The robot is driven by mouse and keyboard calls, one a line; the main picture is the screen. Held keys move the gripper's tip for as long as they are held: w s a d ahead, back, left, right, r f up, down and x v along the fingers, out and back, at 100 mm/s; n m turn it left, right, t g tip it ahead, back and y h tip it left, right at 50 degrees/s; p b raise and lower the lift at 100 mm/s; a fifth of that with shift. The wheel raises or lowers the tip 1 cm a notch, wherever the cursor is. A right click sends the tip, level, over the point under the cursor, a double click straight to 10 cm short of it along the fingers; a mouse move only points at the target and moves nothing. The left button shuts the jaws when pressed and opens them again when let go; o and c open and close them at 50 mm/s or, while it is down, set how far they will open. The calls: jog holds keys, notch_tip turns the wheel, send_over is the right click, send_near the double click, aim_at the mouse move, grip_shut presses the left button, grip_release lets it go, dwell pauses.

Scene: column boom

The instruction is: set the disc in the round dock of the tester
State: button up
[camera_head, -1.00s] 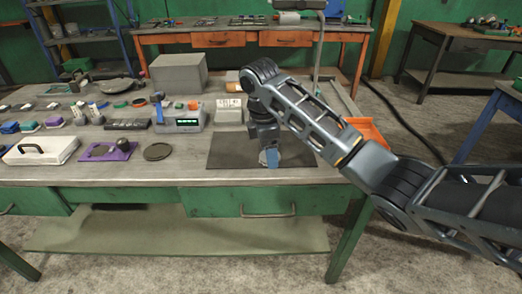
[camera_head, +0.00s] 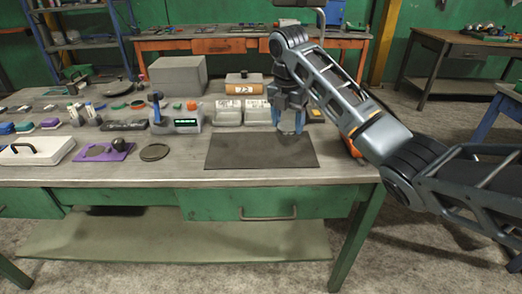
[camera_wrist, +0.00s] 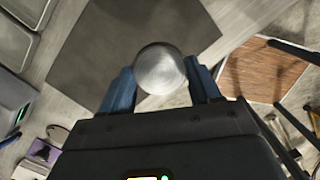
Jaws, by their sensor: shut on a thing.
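My gripper (camera_head: 290,130) is shut on a silver round piece, the disc (camera_wrist: 160,70), held between the two blue fingers. It hangs above the back right part of the dark mat (camera_head: 250,150), clear of it. In the wrist view the disc shows its round brushed face, with the mat (camera_wrist: 110,35) beyond it. The tester (camera_head: 186,123), a grey box with a green display and a blue handle, stands left of the mat's back edge. Its display also shows at the left of the wrist view. I cannot make out its round dock.
Two pale boxes (camera_head: 228,113) stand between tester and gripper. A labelled block (camera_head: 243,84) and a large grey box (camera_head: 178,75) are behind. A dark round plate (camera_head: 155,152), a purple fixture (camera_head: 88,155) and a white case (camera_head: 35,151) lie left. The mat is bare.

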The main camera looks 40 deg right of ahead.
send_over(262, 153)
jog(key=f, duration=0.4)
jog(key=shift+s+a+f+b, duration=0.1)
jog(key=shift+a+f+b, duration=0.1)
jog(key=shift+b, duration=0.1)
jog(key=shift+f, duration=1.95)
jog(key=shift+f, duration=0.2)
jog(key=o, duration=1.3)
jog(key=shift+o, duration=0.2)
